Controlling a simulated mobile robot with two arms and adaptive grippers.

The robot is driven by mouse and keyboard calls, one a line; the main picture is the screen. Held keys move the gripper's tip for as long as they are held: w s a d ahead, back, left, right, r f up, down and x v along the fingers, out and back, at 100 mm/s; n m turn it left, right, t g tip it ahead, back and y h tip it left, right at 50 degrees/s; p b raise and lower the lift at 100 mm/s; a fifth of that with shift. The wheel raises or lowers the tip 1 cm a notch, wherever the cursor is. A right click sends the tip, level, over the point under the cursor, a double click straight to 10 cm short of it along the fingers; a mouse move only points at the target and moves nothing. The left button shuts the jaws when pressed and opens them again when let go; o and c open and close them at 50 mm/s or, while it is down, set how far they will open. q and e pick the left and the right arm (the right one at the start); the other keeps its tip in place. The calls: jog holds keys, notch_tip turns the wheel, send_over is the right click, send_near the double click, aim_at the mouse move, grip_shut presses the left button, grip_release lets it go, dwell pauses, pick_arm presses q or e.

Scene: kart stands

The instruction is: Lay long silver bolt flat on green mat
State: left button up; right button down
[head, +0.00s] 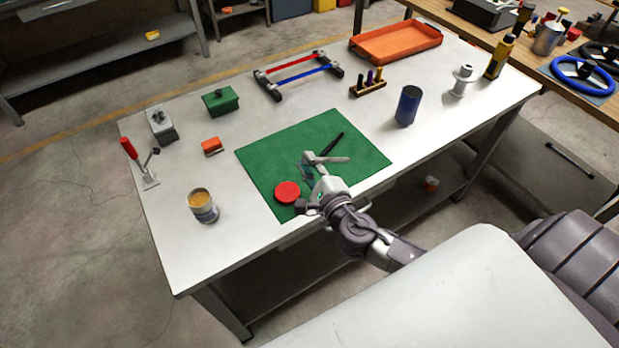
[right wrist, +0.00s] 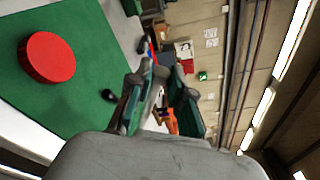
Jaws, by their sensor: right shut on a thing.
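The green mat (head: 270,157) lies on the front part of the white table; it also shows in the right wrist view (right wrist: 70,110). My right gripper (head: 313,168) is over the middle of the mat. It is shut on the long silver bolt (head: 332,160), which sticks out to the right of the fingers, roughly level. The small gap between bolt and mat is hard to judge. In the right wrist view the gripper fingers (right wrist: 160,100) show, but the bolt is not clear between them. My left gripper is not in view.
A red round thing (head: 287,192) sits on the mat's front left, also in the right wrist view (right wrist: 48,57). A black slim tool (head: 332,144) lies behind the bolt. A blue cylinder (head: 407,105) stands right of the mat. The mat's left part is bare.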

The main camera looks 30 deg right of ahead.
jog(key=w+d+f+n+p, duration=0.1)
jog(key=w+d+n, duration=0.2)
jog(key=w+d, duration=0.5)
jog(key=f+b, duration=0.2)
jog(key=a+f+b, duration=0.1)
jog(key=f+b, duration=0.3)
jog(key=shift+w+a, duration=0.15)
jog(key=shift+a, duration=0.15)
jog(key=shift+f+b, duration=1.45)
jog(key=shift+b, duration=0.05)
jog(key=c, duration=1)
grip_release()
jog(key=shift+f, duration=0.1)
jog(key=s, duration=1.2)
jog(key=shift+a+r, duration=0.3)
jog(key=shift+r, duration=0.05)
